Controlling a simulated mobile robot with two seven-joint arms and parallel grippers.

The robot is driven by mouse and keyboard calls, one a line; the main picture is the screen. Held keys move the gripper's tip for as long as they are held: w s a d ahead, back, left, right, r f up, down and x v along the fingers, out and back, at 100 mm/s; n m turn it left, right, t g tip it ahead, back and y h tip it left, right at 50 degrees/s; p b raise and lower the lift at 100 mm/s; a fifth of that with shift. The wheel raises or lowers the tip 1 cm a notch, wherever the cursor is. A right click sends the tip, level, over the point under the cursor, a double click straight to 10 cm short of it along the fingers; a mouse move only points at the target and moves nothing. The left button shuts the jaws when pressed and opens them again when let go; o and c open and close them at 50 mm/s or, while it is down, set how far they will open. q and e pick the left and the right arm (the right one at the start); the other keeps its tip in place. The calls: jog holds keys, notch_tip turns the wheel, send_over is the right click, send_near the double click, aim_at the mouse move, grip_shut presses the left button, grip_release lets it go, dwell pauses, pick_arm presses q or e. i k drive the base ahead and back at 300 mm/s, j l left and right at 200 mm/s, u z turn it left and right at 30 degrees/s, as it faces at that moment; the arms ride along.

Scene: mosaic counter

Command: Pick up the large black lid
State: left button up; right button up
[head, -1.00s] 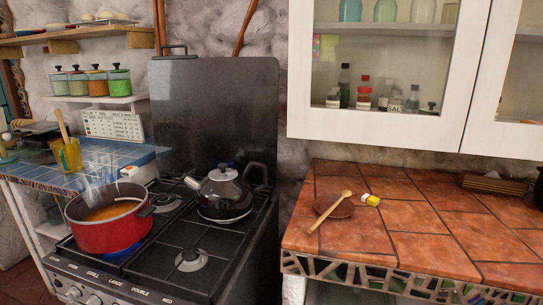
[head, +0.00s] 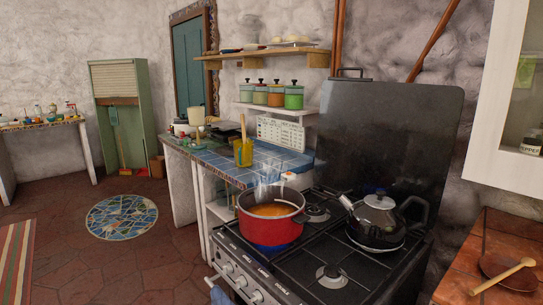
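No loose large black lid can be made out for certain. A large black upright panel (head: 385,145) stands at the back of the stove (head: 290,278). A dark handle (head: 350,72) shows above its top left edge; I cannot tell what it belongs to. A red pot (head: 270,228) of orange food stands uncovered and steaming on the front left burner. A dark kettle (head: 377,220) stands on the back right burner. Neither of my grippers is in view.
A blue-tiled counter (head: 222,165) with a yellow cup (head: 243,152) adjoins the stove's left. Shelves (head: 275,105) hold lidded jars. An orange-tiled counter (head: 470,265) with a wooden spoon (head: 503,276) is at right. Open floor with a round mosaic (head: 122,216) lies left.

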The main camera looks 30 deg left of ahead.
aim_at(227, 150)
jog(key=u, duration=1.2)
